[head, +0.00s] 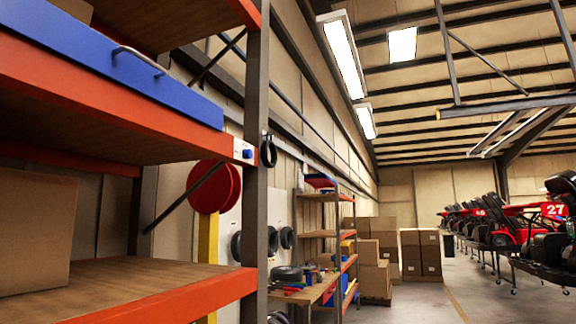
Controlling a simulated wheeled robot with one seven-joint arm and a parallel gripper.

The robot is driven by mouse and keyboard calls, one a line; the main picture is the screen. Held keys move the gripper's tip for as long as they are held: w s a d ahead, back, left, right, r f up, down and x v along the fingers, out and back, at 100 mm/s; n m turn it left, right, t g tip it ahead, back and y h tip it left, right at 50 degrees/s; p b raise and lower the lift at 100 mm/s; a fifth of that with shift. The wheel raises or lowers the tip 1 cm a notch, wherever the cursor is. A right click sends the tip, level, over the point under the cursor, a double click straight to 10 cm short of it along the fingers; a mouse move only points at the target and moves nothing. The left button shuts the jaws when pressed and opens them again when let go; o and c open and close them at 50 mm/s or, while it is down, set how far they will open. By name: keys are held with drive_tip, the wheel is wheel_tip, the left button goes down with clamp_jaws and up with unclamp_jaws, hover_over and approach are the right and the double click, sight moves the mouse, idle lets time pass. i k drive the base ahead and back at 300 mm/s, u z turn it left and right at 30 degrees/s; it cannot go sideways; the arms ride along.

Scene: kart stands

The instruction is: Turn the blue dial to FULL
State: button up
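A small blue dial (248,154) sits on a white plate (240,147) at the right end of the orange shelf beam. It is seen small and at an angle. I cannot read its markings or tell which way it is set. My gripper is not in view.
A dark upright post (257,100) stands beside the dial, with a black loop (268,151) hanging on it. A blue box front (90,55) with a metal handle lies on the shelf above. A cardboard box (35,230) is below. The floor (410,308) is open at right, near the karts.

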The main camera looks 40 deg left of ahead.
sight(246, 154)
drive_tip(key=u, duration=0.3)
drive_tip(key=i, duration=1.2)
drive_tip(key=u, duration=0.9)
drive_tip(key=i, duration=0.65)
drive_tip(key=u, duration=0.25)
